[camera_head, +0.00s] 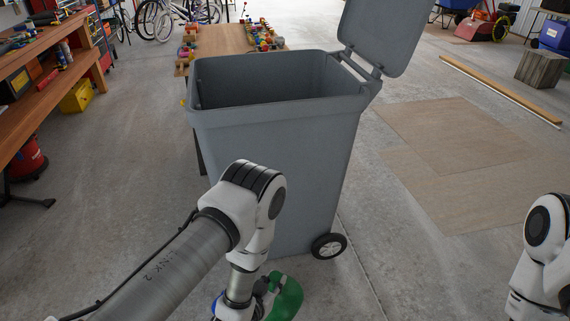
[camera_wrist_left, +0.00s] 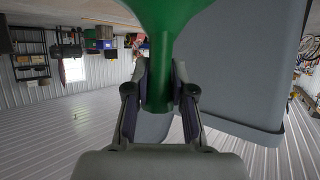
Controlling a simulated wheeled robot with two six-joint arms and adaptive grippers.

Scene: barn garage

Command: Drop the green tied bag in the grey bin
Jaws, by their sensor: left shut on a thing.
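The grey bin (camera_head: 275,150) stands upright in the middle of the head view, with its lid (camera_head: 383,30) swung open at the back right. My left gripper (camera_head: 266,287) is low in front of the bin, below its rim and outside it. It is shut on the green tied bag (camera_head: 287,298), which is partly cut off by the frame's bottom edge. In the left wrist view, the fingers (camera_wrist_left: 160,92) close on the narrow neck of the green bag (camera_wrist_left: 168,20). The bin's grey wall (camera_wrist_left: 245,65) is behind it there. My right gripper is not in view.
A wooden workbench (camera_head: 48,48) with tools runs along the left. A low wooden table (camera_head: 222,38) with small coloured items stands behind the bin. A wheel (camera_head: 328,246) is at the bin's lower right. Flat boards (camera_head: 455,135) lie on open floor to the right.

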